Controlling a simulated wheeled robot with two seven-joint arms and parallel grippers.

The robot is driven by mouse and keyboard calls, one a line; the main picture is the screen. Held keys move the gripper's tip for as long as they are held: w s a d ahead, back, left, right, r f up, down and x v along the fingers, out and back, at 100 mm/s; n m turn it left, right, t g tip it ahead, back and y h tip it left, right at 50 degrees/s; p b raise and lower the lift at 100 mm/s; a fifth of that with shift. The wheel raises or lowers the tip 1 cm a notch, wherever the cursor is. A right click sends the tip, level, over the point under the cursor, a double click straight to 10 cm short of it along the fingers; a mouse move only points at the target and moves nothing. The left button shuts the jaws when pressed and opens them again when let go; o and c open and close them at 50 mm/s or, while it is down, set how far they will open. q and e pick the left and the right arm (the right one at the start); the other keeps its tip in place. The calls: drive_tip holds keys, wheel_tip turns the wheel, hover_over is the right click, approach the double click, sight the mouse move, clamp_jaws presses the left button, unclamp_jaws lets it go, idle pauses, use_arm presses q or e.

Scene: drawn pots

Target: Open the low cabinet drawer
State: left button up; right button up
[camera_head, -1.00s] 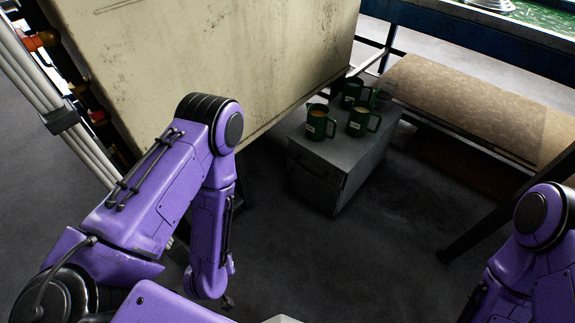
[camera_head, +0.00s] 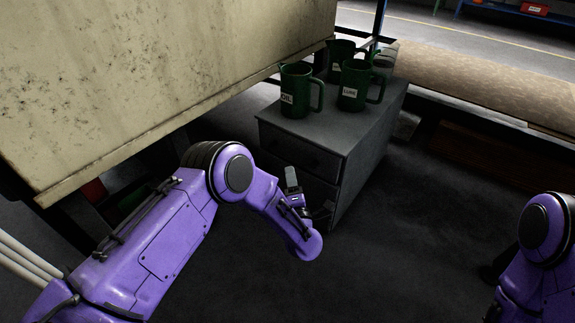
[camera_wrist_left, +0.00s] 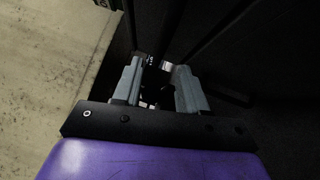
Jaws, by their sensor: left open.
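The low grey cabinet (camera_head: 372,134) stands on the dark floor in the middle of the head view. Its upper drawer front (camera_head: 298,150) faces me and looks closed; the lower front is partly hidden by my left gripper. My left gripper (camera_head: 308,194) is open and empty in front of the lower front, with one finger each side of a gap. Whether it touches the cabinet I cannot tell. In the left wrist view its two grey fingers (camera_wrist_left: 160,85) stand apart before a dark surface. My right gripper is out of view.
Green mugs, one labelled OIL (camera_head: 294,92) and another (camera_head: 354,86), stand on the cabinet top with more behind. A large worn beige panel (camera_head: 150,80) hangs over my left arm. A brown padded bench (camera_head: 470,80) is at the right.

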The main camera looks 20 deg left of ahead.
sight(287, 157)
use_arm(q)
drive_tip(key=b+x, duration=0.2)
drive_tip(key=x, duration=0.5)
drive_tip(key=shift+w+a+f+b, duration=0.1)
drive_tip(key=shift+f+b, duration=0.05)
drive_tip(key=shift+b, duration=0.25)
drive_tip(key=shift+w+a+r, duration=0.25)
drive_tip(key=shift+w+a, duration=0.05)
drive_tip(key=shift+w, duration=0.25)
clamp_jaws()
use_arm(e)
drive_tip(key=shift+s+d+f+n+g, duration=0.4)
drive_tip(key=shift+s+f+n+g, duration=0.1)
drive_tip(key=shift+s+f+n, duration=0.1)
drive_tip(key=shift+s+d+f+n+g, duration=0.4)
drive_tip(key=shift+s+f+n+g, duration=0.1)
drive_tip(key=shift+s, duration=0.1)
